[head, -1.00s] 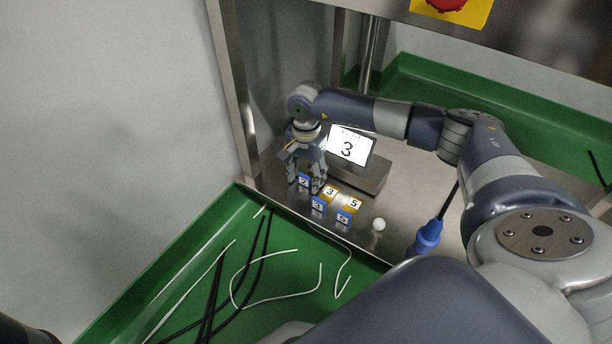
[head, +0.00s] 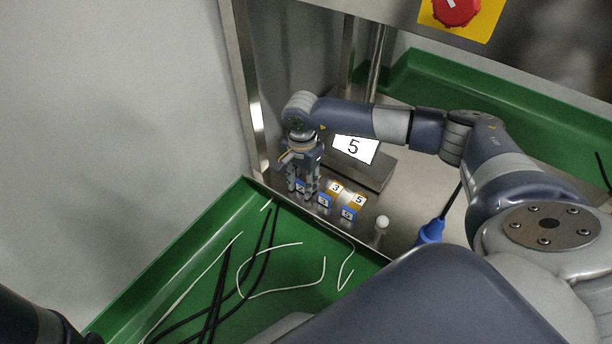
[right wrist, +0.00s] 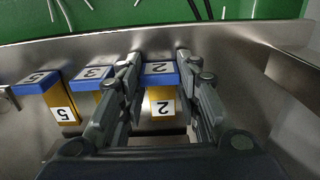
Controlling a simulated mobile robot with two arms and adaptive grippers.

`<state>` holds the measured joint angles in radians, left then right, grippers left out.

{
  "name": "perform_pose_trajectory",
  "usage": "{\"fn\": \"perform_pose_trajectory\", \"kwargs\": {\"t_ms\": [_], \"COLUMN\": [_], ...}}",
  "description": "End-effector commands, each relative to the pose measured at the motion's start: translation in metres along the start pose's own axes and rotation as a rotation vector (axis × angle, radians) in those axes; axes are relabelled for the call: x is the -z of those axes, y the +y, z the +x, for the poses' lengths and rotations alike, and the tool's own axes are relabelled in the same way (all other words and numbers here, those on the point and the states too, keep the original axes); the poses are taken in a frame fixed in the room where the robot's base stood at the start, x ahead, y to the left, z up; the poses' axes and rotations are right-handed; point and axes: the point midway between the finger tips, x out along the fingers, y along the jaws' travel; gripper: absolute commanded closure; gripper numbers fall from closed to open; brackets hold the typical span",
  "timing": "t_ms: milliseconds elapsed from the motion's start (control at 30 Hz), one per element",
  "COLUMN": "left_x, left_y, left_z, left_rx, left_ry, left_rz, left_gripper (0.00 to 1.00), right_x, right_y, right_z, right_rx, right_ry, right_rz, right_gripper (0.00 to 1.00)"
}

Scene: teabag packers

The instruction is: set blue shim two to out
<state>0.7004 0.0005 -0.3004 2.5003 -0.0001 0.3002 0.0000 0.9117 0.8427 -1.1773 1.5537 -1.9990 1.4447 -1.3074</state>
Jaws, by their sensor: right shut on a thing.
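Blue shim two (head: 299,186) is the blue block marked 2, at the left end of a row near the front edge of the metal surface. In the right wrist view blue shim two (right wrist: 159,69) sits between the two fingers, in front of a yellow block marked 2 (right wrist: 162,104). My right gripper (head: 302,192) points down and is shut on blue shim two; it also shows in the right wrist view (right wrist: 158,82).
Blue shims three (head: 325,200) and five (head: 348,213) stand alongside, with yellow blocks 3 (head: 336,188) and 5 (head: 359,200) behind. A display (head: 354,148) reads 5. A white knob (head: 382,222) is to the right. Loose cables lie on the green floor (head: 215,245).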

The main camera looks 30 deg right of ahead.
Motion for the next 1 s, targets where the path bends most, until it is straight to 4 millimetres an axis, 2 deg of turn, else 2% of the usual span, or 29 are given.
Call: {"fn": "perform_pose_trajectory", "kwargs": {"t_ms": [33, 100, 133, 200, 233, 533, 667, 767, 1000], "left_x": [0.000, 0.000, 0.000, 0.000, 0.000, -0.001, -0.001, -0.001, 0.000], "left_y": [0.000, 0.000, 0.000, 0.000, 0.000, -0.001, -0.001, -0.001, 0.000], "left_z": [0.000, 0.000, 0.000, 0.000, 0.000, -0.001, -0.001, -0.001, -0.001], "left_rx": [0.000, 0.000, 0.000, 0.000, 0.000, 0.002, 0.003, 0.002, 0.001], "left_ry": [0.000, 0.000, 0.000, 0.000, -0.001, -0.004, -0.004, -0.003, -0.001], "left_rz": [0.000, 0.000, 0.000, 0.000, 0.000, 0.001, 0.000, 0.000, 0.000], "left_gripper": [0.60, 0.60, 0.60, 0.60, 0.60, 0.60, 0.60, 0.60, 0.60], "right_x": [-0.006, -0.007, -0.007, -0.007, -0.007, -0.004, -0.003, -0.003, -0.003], "right_y": [0.000, 0.000, 0.000, 0.000, 0.000, 0.000, -0.001, -0.001, -0.002], "right_z": [0.001, 0.001, 0.001, 0.001, 0.001, 0.000, -0.008, -0.024, -0.076], "right_rx": [-0.002, -0.003, -0.003, -0.003, -0.003, -0.002, 0.000, 0.002, 0.003], "right_ry": [-0.012, -0.014, -0.014, -0.014, -0.014, -0.009, -0.007, -0.007, -0.007], "right_rz": [-0.006, -0.007, -0.007, -0.008, -0.008, -0.004, -0.004, -0.005, -0.006], "right_gripper": [1.00, 1.00, 0.67, 0.51, 0.48, 0.48, 0.48, 0.48, 0.48]}}
